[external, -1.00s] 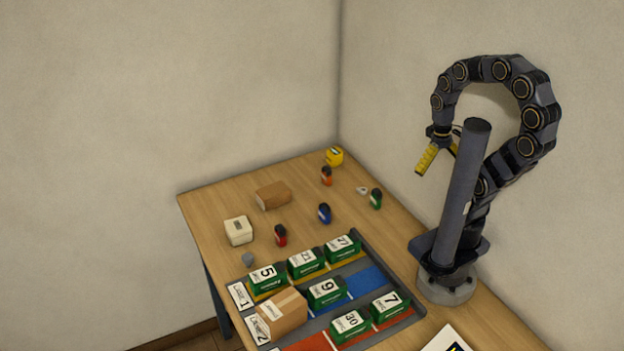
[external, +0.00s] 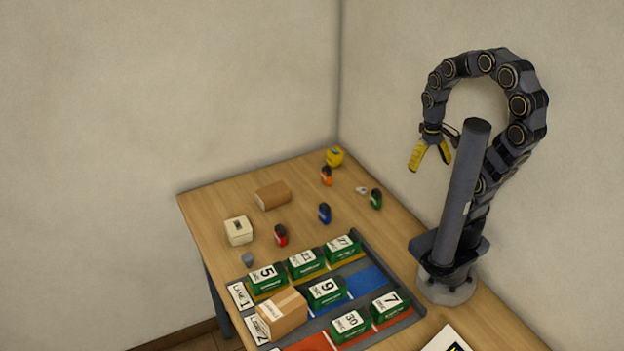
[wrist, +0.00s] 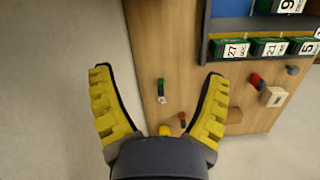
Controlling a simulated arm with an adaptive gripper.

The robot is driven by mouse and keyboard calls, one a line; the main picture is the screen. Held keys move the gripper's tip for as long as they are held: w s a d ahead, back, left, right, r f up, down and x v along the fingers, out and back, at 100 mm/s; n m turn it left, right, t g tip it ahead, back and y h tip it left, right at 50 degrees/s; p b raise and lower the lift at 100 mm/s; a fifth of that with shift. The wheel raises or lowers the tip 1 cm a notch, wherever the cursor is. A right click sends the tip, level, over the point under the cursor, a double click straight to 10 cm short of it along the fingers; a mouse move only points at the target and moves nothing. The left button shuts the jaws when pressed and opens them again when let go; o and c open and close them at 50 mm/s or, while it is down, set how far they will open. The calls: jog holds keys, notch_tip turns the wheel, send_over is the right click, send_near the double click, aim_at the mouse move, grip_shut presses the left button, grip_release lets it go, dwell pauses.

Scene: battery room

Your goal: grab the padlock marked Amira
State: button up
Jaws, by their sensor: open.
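Several small padlocks stand on the wooden table: a red one (external: 281,236), a blue one (external: 324,213), an orange one (external: 326,176) and a green one (external: 376,199). The name Amira is not readable on any of them. In the wrist view the green padlock (wrist: 160,85), the orange one (wrist: 182,119) and the red one (wrist: 256,81) show; the blue one is not visible, perhaps behind the right finger. My gripper (external: 430,164) is open and empty, high above the table's right edge. In the wrist view its yellow fingers (wrist: 158,76) are spread wide.
A yellow object (external: 334,157), a brown block (external: 273,195), a white box (external: 238,231) and a grey cup (external: 248,259) stand around the padlocks. A laned rack (external: 368,284) with green numbered batteries and a cardboard box (external: 281,314) fills the front. Walls close the back.

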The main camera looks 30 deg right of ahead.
jog(key=w+f+m, duration=0.8)
jog(key=w, duration=0.5)
jog(key=m+t, duration=0.2)
jog(key=m, duration=0.6)
send_over(377, 192)
jog(key=f, duration=1.1)
jog(key=shift+w+d+f, duration=0.2)
jog(key=shift+d+f, duration=0.15)
jog(key=shift+d, duration=0.05)
jog(key=shift+w+f+m, duration=0.15)
jog(key=shift+f+m, duration=0.15)
jog(key=shift+f, duration=0.35)
jog(key=shift+a+f, duration=0.1)
jog(key=shift+f, duration=3.45)
jog(key=c, duration=1.2)
